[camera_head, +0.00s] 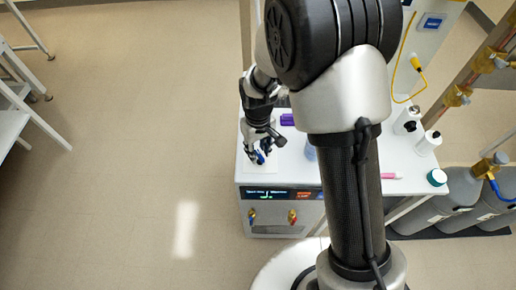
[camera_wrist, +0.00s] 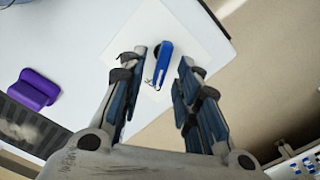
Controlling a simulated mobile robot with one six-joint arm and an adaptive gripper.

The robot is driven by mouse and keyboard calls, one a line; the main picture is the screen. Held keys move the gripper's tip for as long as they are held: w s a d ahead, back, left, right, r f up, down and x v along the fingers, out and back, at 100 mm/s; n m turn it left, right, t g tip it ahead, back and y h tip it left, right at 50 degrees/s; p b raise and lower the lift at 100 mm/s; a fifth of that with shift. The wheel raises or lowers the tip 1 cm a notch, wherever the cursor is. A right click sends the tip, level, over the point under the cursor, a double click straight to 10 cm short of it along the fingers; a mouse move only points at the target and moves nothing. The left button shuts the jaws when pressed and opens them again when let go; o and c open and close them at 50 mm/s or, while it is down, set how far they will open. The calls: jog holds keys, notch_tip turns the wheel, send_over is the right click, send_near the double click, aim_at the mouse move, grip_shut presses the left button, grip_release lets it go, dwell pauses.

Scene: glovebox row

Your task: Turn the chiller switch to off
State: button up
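A white cabinet with a dark lit display strip (camera_head: 265,194) and two small valve-like fittings (camera_head: 292,217) stands below my gripper (camera_head: 262,150). In the wrist view, a blue lever-like piece (camera_wrist: 164,62) with a dark round part beside it lies over a white plate (camera_wrist: 205,45) on the white top. It may be the chiller switch; no label on it is readable. My gripper (camera_wrist: 160,75) is open, with one finger on each side of the blue piece. I see gaps beside it, and cannot tell its height above the plate.
A purple block (camera_head: 287,119) sits on the white top; it also shows in the wrist view (camera_wrist: 38,90). White bottles (camera_head: 428,143), a teal-capped jar (camera_head: 437,177) and a pink item (camera_head: 391,176) are to the right. Grey cylinders (camera_head: 465,190) stand beyond.

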aim_at(259, 153)
notch_tip(259, 153, up, 12)
dwell(0.5)
dwell(0.6)
jog(key=s+d+r+m+t, duration=0.25)
jog(key=s+d+r, duration=0.55)
jog(key=r, duration=0.4)
jog(key=s+d+r+m+t, duration=0.1)
jog(key=s+d, duration=0.1)
jog(key=s, duration=0.4)
jog(key=s+d+r+m+t, duration=0.1)
jog(key=s+d+m, duration=0.1)
jog(key=s, duration=0.4)
jog(key=shift+s+d+r, duration=0.25)
jog(key=shift+s+d, duration=0.15)
jog(key=shift+d, duration=0.15)
dwell(0.4)
